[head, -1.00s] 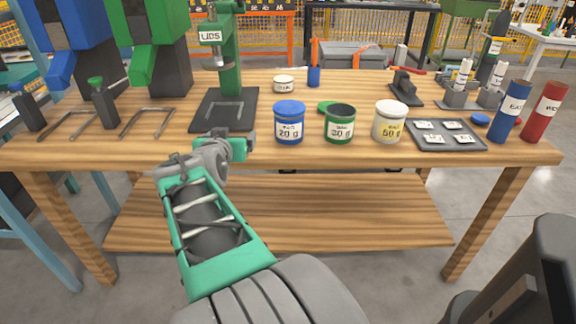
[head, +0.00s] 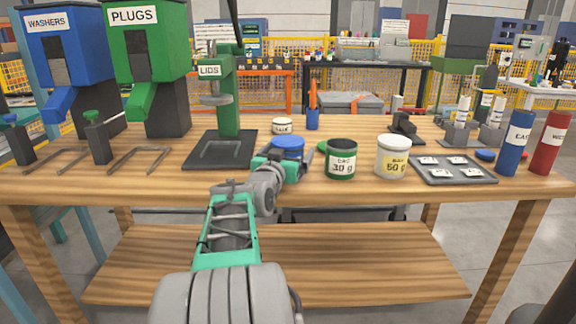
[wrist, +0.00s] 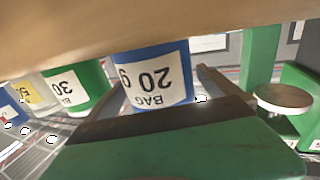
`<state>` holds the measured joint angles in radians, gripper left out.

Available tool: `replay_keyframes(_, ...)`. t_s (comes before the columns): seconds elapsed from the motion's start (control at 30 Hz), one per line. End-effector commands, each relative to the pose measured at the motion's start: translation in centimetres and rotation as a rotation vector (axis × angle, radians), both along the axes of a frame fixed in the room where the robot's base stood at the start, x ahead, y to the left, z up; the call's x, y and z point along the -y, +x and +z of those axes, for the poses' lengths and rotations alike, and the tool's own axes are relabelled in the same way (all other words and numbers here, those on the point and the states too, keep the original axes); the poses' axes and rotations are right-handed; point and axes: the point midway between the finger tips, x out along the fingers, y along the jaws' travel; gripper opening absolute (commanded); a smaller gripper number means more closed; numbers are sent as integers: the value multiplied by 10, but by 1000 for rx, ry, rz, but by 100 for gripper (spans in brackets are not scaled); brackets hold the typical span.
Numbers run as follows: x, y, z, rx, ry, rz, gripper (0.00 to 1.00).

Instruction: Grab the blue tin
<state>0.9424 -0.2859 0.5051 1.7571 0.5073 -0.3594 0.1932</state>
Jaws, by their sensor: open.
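The blue tin (head: 288,144) stands on the wooden table; in the head view its lower part is hidden behind my gripper (head: 282,163). In the wrist view the picture is upside down, and the tin (wrist: 153,75) shows a white label reading "BAG 20 g". My gripper is open at the tin, with one dark finger on each side of it in the wrist view. Whether either finger touches the tin cannot be told.
A green tin (head: 341,160) and a white tin (head: 392,158) stand close to the right. A green LIDS press (head: 229,110) stands to the left. A small white tin (head: 282,127) stands behind. A dark tray (head: 452,170) lies farther right.

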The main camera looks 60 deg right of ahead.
Motion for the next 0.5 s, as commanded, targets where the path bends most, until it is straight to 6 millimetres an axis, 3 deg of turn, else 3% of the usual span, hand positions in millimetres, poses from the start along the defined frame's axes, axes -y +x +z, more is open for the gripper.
replay_keyframes(0.07, 0, 0, 0, 0, 0, 0, 98)
replay_keyframes(0.5, -1, 0, 0, 0, 0, 0, 62)
